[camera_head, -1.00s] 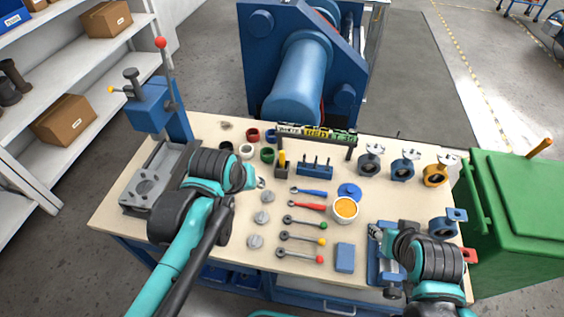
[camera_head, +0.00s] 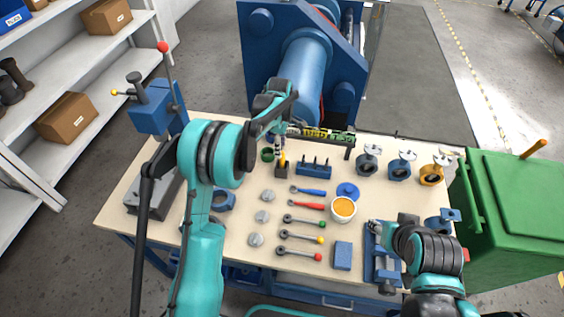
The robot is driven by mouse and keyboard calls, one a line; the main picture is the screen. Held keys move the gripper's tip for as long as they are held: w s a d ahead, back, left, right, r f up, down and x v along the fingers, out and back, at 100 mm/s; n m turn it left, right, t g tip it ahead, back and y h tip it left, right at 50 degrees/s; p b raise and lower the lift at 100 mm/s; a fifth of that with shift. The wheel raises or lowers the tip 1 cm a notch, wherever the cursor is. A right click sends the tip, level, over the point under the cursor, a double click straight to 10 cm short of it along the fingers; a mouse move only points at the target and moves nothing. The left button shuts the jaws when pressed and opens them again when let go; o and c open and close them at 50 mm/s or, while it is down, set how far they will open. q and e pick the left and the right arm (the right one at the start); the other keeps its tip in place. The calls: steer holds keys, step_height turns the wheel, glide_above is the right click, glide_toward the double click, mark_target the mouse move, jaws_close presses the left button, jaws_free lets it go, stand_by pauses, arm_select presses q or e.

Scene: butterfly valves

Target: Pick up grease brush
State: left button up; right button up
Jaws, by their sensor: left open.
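The grease brush (camera_head: 283,159) appears to be the yellow-handled item standing upright in a small dark holder (camera_head: 282,171) near the back middle of the table. My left gripper (camera_head: 281,149) is open, its fingers pointing down at the top of the yellow handle. I cannot tell whether they touch it or straddle it. A cup of orange grease (camera_head: 344,208) stands to the right, with a blue lid (camera_head: 348,190) behind it. My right gripper (camera_head: 375,228) is at the blue fixture on the right; its fingers are too small to read.
A blue block with pegs (camera_head: 314,168) stands just right of the holder, and a labelled rack (camera_head: 325,136) is behind. Butterfly valves (camera_head: 401,167) stand at the back right. A lever press (camera_head: 151,108) stands at the left.

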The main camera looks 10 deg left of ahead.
mark_target(282, 160)
arm_select(q)
step_height(282, 160, down, 3)
steer(key=shift+w+r+b, duration=0.1)
steer(key=shift+b, duration=0.2)
steer(key=f, duration=0.2)
steer(key=f+b, duration=0.1)
steer(key=f, duration=0.2)
steer(key=shift+d+f+b, duration=0.3)
steer(key=shift+f+b, duration=0.05)
steer(key=shift+f, duration=0.05)
steer(key=shift+r, duration=0.1)
jaws_close()
